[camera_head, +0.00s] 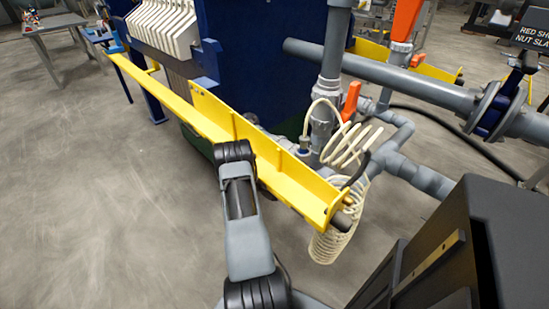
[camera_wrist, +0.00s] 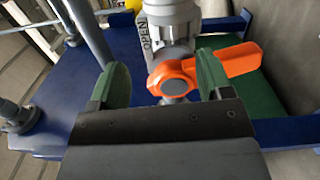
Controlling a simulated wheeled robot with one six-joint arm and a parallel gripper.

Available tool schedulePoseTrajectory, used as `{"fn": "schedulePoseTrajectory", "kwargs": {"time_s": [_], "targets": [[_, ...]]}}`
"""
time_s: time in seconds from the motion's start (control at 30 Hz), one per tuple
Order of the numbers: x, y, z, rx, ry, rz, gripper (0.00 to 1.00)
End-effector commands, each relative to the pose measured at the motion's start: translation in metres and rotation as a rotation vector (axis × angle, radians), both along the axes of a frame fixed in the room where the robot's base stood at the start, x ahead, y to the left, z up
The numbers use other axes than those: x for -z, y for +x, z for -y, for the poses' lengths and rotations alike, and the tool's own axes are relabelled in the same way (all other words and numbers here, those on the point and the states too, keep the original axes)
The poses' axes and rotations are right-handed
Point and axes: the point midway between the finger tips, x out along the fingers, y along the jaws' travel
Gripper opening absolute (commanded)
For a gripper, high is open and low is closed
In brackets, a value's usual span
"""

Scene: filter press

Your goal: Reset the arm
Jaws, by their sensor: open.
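My gripper (camera_wrist: 162,79) shows in the wrist view with its two green fingertips spread apart. An orange valve handle (camera_wrist: 238,60) lies just beyond them. Its round hub, with a grey centre cap, sits in the gap between the fingers, and its lever points right, passing behind the right finger. I see no clear grip on it. In the head view my arm reaches forward to the yellow beam, and my gripper is hidden there. Orange handles show on the pipework in the head view, one low (camera_head: 351,101) and one high (camera_head: 406,20); I cannot tell which one the wrist view shows.
The yellow beam (camera_head: 285,178) runs along the blue press in front of my arm. Grey pipes (camera_head: 420,90) and a coiled cream hose (camera_head: 335,222) crowd the right. A grey pipe marked OPEN (camera_wrist: 168,20) stands behind the handle. Open floor lies left.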

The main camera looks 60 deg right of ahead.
Motion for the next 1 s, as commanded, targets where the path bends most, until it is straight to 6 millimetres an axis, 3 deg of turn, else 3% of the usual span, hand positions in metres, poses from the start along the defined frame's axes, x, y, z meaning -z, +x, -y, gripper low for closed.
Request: {"fn": "schedulePoseTrajectory", "kwargs": {"time_s": [0.2,0.8,0.93,1.0], "targets": [[0.006,0.01,-0.012,-0.02,0.006,-0.004,0.72],[0.01,0.01,-0.012,-0.024,0.002,0.047,0.72],[0.037,0.022,-0.012,-0.079,0.091,0.261,0.72],[0.066,0.031,-0.022,-0.123,0.214,0.411,0.72]]}}
